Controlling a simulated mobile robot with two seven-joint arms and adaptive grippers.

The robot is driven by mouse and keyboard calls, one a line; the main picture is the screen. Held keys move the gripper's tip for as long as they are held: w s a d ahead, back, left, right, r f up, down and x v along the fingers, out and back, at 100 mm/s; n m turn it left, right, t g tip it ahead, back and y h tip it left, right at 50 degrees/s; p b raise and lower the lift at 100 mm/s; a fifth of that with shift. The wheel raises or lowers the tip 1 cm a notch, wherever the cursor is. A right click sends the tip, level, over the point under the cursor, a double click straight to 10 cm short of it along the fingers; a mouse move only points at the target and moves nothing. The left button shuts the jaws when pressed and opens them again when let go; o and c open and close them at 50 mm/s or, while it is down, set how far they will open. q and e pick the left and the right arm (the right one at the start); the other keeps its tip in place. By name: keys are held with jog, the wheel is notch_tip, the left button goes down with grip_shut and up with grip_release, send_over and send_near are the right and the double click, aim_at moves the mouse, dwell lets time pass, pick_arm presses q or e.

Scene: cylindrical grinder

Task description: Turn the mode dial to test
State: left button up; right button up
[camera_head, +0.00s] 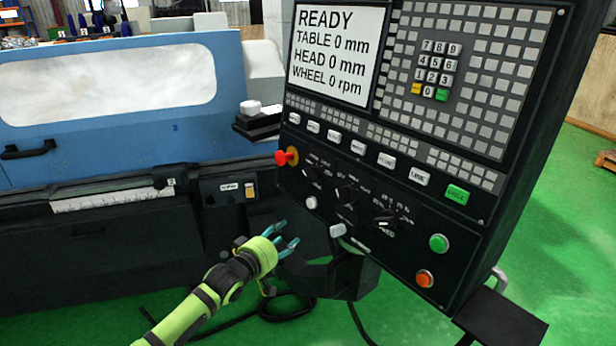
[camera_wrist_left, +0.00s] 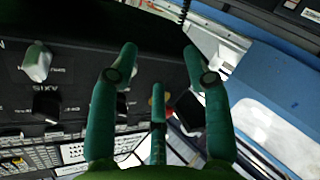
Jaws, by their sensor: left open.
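In the head view, the tilted black control panel (camera_head: 300,225) carries three black rotary dials: an upper-left one (camera_head: 313,172), a middle one (camera_head: 346,190) and a lower-right one (camera_head: 385,222). Their labels are too small to read, so I cannot tell which is the mode dial or where it points. My left gripper (camera_head: 288,236) is open and empty, below and left of the dials, apart from them. In the left wrist view, my spread teal fingers (camera_wrist_left: 159,66) show with the panel behind them. A black dial (camera_wrist_left: 45,111) sits by the word AXIS. My right gripper is not in view.
A red emergency stop (camera_head: 287,157) sticks out at the panel's left edge. Silver knobs (camera_head: 338,230) sit along its lower edge. A green button (camera_head: 438,243) and an orange button (camera_head: 425,278) are at lower right. The blue machine (camera_head: 110,135) stands left; a cable (camera_head: 285,310) lies on the floor.

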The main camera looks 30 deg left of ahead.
aim_at(308, 177)
pick_arm(q)
notch_tip(308, 177, up, 15)
jog(key=d+t+h+p, duration=0.1)
jog(key=d+t, duration=0.1)
jog(key=shift+n, duration=0.4)
jog(key=w+p, duration=0.2)
jog(key=w, duration=0.4)
jog(key=shift+w+d+f, duration=0.1)
jog(key=shift+f, duration=0.05)
jog(key=shift+w+f+p, duration=0.1)
jog(key=shift+w+p, duration=0.2)
jog(key=shift+w, duration=0.3)
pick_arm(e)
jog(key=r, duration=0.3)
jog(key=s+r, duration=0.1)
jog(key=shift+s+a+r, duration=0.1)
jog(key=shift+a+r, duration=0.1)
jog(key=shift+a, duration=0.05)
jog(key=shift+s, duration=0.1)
pick_arm(q)
grip_shut()
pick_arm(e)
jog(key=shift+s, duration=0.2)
